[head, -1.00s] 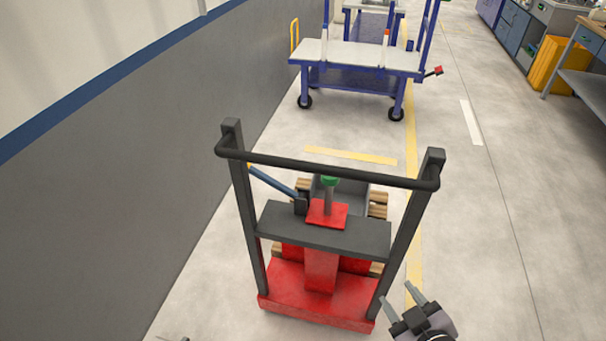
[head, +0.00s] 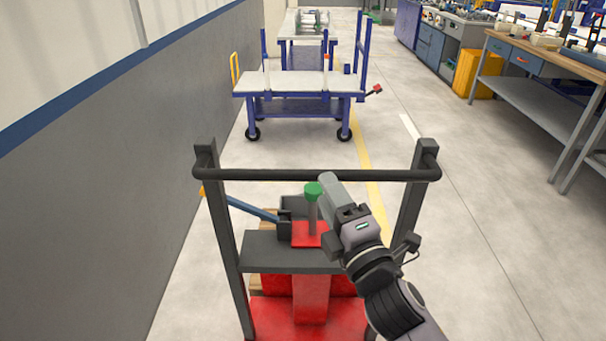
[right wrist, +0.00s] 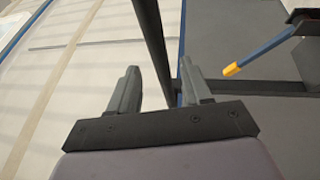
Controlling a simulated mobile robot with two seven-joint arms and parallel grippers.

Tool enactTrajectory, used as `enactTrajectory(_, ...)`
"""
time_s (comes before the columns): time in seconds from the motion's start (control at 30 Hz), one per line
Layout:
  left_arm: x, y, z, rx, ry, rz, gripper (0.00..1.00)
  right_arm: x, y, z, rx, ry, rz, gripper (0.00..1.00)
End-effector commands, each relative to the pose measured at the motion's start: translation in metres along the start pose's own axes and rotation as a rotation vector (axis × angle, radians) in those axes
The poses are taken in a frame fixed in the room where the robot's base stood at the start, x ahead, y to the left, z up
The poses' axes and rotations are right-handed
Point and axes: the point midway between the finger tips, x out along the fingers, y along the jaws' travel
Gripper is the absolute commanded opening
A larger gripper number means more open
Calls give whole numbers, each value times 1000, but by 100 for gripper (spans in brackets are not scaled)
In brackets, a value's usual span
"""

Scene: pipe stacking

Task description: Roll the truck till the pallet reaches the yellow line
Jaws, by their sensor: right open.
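The truck (head: 310,292) has a red base and a dark upright frame with a crossbar handle (head: 270,175). The wooden pallet (head: 257,285) shows only as small brown edges at its left side; the rest is hidden. My right gripper (head: 328,184) is open at the middle of the handle in the head view. In the right wrist view the gripper (right wrist: 162,82) has a dark bar running between its spread fingers; I cannot tell whether they touch it. The crosswise yellow line is not visible behind the handle and gripper. My left gripper is not in view.
A grey wall (head: 110,190) runs along the left. A blue cart (head: 298,90) stands ahead. A yellow lane stripe (head: 372,180) runs forward right of the truck. A workbench (head: 550,100) stands at the right. The floor on the right is clear.

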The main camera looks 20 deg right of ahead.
Motion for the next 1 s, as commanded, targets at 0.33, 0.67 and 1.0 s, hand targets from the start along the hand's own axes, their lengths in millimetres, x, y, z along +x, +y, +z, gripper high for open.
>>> enactTrajectory(0.33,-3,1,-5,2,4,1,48,37,2,0,-3,0,3,48)
enactTrajectory(0.67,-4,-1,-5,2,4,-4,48,68,1,0,-2,0,1,48)
enactTrajectory(1.0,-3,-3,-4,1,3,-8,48,71,0,0,-1,0,1,48)
